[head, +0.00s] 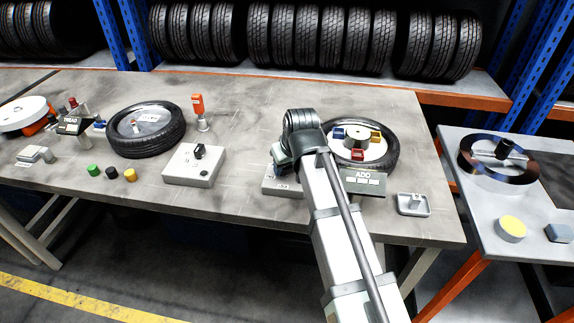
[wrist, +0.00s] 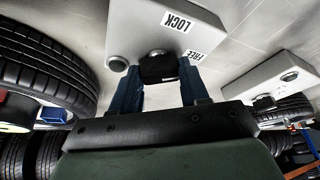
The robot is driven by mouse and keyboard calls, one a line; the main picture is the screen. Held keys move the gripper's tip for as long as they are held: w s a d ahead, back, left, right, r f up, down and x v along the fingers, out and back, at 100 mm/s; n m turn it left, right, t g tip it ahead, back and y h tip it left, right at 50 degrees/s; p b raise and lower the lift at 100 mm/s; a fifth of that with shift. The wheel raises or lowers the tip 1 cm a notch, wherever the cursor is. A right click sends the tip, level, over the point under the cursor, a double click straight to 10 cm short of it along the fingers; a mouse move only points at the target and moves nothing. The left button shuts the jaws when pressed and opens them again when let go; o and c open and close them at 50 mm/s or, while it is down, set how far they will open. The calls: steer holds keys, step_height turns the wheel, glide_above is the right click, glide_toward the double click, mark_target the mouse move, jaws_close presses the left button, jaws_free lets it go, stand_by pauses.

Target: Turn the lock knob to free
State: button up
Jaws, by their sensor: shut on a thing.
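The lock knob (wrist: 158,68) is a black block on a light grey box (wrist: 120,42). The word LOCK is printed above the knob in the wrist view, and FREE is to its right. My gripper (wrist: 160,82) is shut on the knob, with one dark blue finger on each side. Which label the knob points to cannot be told, as the gripper covers much of it. In the head view my arm hides the knob, and only part of the grey box (head: 270,188) shows beside my gripper (head: 284,170).
A tyre with coloured blocks (head: 383,150) lies close to the right of my arm, near an ADD panel (head: 363,184). Another grey box with a black knob (head: 192,168) stands to the left, with bare table between. A small grey tray (head: 414,211) sits near the table's front right.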

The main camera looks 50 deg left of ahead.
steer(key=shift+s+m+t, duration=0.1)
steer(key=shift+m+t, duration=0.3)
steer(key=shift+m, duration=0.7)
steer(key=o, duration=1.1)
steer(key=shift+c, duration=0.2)
steer(key=shift+r, duration=0.15)
steer(key=v, duration=1.3)
steer(key=shift+r, duration=0.3)
steer(key=shift+s, duration=0.1)
